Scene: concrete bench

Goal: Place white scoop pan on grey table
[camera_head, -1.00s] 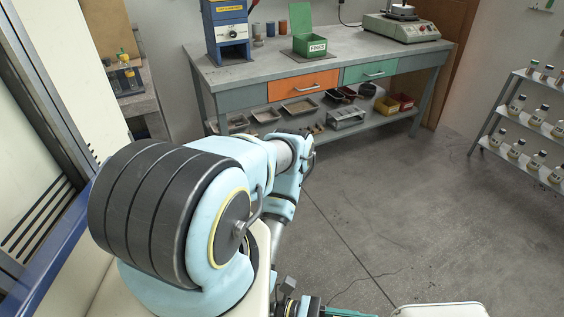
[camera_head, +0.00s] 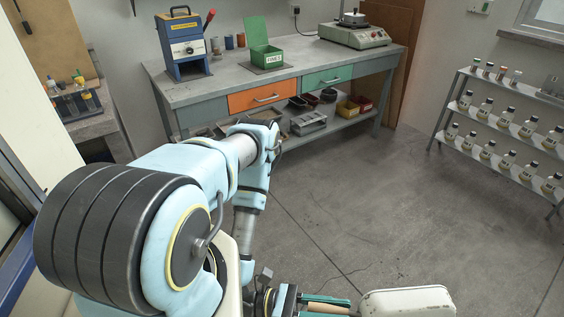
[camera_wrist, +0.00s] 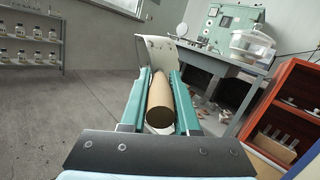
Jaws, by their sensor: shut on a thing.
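The white scoop pan (camera_head: 408,302) shows at the bottom edge of the head view, partly cut off. My gripper (camera_head: 328,302) is shut on its brown cylindrical handle, which lies between the teal fingers. In the wrist view, my gripper (camera_wrist: 160,78) holds the handle lengthwise, and the white scoop pan (camera_wrist: 150,48) sticks out beyond the fingertips. The pan is in the air, apart from any table. A grey table (camera_head: 305,75) with orange and green drawers stands at the back wall in the head view. The wrist view shows a grey table (camera_wrist: 205,60) beyond the pan.
On the table are a blue device (camera_head: 185,45), a green box (camera_head: 264,55) and a hot plate (camera_head: 358,36). A bottle shelf (camera_head: 495,125) stands at right. The floor between is clear. An orange cabinet (camera_wrist: 290,105) shows at right in the wrist view.

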